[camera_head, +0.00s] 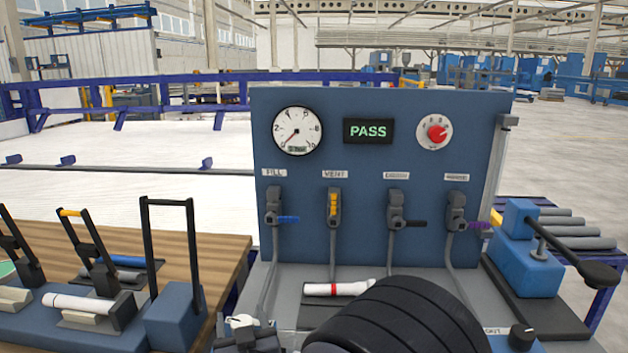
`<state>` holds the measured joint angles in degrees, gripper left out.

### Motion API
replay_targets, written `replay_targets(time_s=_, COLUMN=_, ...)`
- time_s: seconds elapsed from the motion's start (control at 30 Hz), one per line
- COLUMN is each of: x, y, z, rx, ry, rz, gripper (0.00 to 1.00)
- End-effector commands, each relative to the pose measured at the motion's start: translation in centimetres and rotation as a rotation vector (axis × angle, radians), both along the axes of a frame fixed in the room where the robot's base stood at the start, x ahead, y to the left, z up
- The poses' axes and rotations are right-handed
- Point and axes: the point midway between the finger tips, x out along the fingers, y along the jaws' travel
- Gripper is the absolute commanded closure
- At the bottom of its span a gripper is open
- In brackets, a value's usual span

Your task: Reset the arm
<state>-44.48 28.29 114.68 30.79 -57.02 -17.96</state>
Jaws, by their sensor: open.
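My gripper is not in view. A large black ribbed shape fills the bottom centre, and I cannot tell for sure whether it is part of my arm. It hides part of the bench behind it. A white pipe piece with a red band (338,288) lies on the grey bench base in front of the blue test panel (410,140). The panel bears a round gauge (297,131) with its needle at the low end, a display reading PASS (368,131) and a red knob (437,132).
Several valves with coloured levers line the panel, one with a yellow lever (333,205). At left, a wooden table (170,262) holds blue clamp fixtures with a white pipe (85,303). At right stands a blue device with a black-knobbed lever (597,273), beside several grey pipes (575,230).

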Motion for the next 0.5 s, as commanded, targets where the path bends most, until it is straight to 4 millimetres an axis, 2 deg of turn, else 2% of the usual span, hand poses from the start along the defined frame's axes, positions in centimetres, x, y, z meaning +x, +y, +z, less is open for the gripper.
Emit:
replay_targets(time_s=0.13, x=-0.1, y=0.0, z=0.3, rx=-0.003, ry=0.001, rz=-0.063, gripper=0.4)
replay_targets(time_s=0.3, x=-3.0, y=-0.8, z=0.0, rx=0.0, ry=0.0, rz=-0.057, gripper=0.4)
replay_targets(time_s=0.5, x=-4.5, y=-1.3, z=0.0, rx=0.0, ry=-0.001, rz=-0.058, gripper=0.4)
